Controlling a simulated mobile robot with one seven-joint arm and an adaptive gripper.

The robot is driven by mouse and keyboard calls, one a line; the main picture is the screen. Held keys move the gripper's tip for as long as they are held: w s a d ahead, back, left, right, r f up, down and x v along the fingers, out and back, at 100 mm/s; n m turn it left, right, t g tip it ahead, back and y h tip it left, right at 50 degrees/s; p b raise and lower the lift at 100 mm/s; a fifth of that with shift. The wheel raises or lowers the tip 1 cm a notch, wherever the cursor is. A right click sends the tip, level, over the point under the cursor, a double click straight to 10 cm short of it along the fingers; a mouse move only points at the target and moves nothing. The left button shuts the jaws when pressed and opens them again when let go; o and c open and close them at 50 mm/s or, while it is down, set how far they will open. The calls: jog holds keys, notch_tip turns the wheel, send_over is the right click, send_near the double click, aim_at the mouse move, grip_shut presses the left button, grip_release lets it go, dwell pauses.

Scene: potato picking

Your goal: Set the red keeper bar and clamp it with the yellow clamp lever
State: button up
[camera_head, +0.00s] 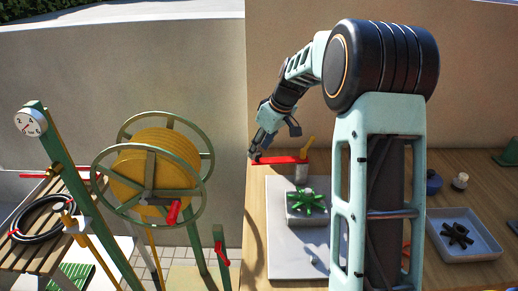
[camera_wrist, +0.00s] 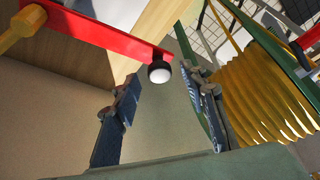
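The red keeper bar (camera_head: 280,160) lies about level in the head view, its right end at a grey post (camera_head: 301,173). In the wrist view the red keeper bar (camera_wrist: 100,32) crosses the upper left and ends in a black knob with a pale face (camera_wrist: 158,73). The yellow clamp lever (camera_head: 309,144) stands tilted up above the post; it also shows in the wrist view (camera_wrist: 22,27). My gripper (camera_head: 254,155) is at the bar's left end. In the wrist view my gripper (camera_wrist: 159,78) is open, its fingers either side of the knob, with gaps visible.
A grey block with a green star-shaped handwheel (camera_head: 308,202) stands on a pale plate (camera_head: 285,249). A blue-grey tray (camera_head: 480,249) holds a dark star knob (camera_head: 458,234). Left of the table stands a green-framed reel with yellow windings (camera_head: 153,170).

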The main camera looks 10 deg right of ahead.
jog(key=shift+w+a+f, duration=0.15)
jog(key=shift+w+f, duration=0.05)
jog(key=shift+f, duration=0.45)
grip_shut()
